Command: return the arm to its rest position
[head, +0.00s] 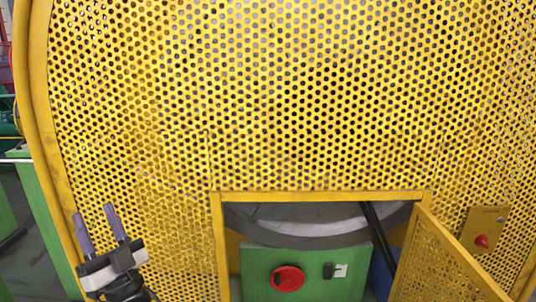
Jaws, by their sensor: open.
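My gripper (97,222) is at the lower left of the head view, in front of the yellow perforated guard. Its two grey-purple fingers point up and stand apart, with nothing between them. The lower part of my arm is cut off by the bottom edge of the picture.
A yellow perforated guard (300,110) fills most of the view. Its small door (440,262) stands open to the right of the opening. Inside is a green panel (345,290) with a red knob (288,279). A yellow plate with a red knob (483,240) is at right.

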